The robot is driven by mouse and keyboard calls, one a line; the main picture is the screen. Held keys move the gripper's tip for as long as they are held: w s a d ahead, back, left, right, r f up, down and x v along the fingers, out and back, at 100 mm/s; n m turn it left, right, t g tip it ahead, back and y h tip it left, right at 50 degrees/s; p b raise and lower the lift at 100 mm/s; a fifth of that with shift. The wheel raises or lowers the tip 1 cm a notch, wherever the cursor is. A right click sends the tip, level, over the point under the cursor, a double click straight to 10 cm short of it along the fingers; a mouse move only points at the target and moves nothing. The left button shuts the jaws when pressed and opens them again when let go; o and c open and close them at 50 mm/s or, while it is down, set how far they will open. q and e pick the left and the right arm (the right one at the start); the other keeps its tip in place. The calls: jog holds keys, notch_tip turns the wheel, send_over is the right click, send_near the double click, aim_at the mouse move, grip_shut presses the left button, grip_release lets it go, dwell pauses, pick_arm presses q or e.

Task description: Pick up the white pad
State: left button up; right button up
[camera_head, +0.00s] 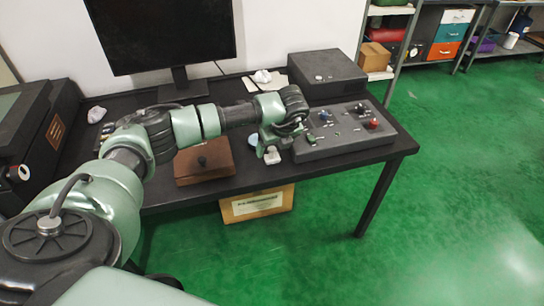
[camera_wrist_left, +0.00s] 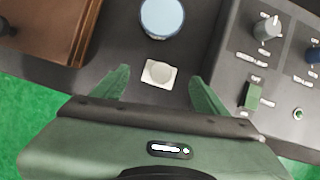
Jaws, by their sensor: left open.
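The white pad (camera_wrist_left: 159,73) is a small, pale, squarish piece with a round mark, lying on the dark table top. In the head view it shows as a white piece (camera_head: 272,158) near the table's front edge. My left gripper (camera_wrist_left: 160,77) is open, with one green finger on each side of the pad and a gap to both. In the head view the left gripper (camera_head: 273,148) is low over the table at the pad; its exact height above the table I cannot tell. My right gripper is not in view.
A light blue round piece (camera_wrist_left: 162,17) lies just beyond the pad. A grey control panel (camera_head: 343,130) with knobs stands close on the right. A brown wooden box (camera_head: 204,164) stands on the left. A monitor (camera_head: 163,35) and a dark box (camera_head: 327,71) are behind.

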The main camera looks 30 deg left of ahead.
aim_at(273, 150)
pick_arm(q)
jog(key=x, duration=0.4)
jog(key=shift+f, duration=0.2)
jog(key=shift+d, duration=0.1)
jog(key=c, duration=1.5)
jog(key=shift+r, duration=0.1)
notch_tip(273, 150, up, 20)
jog(key=shift+f+b, duration=0.1)
jog(key=shift+b, duration=0.5)
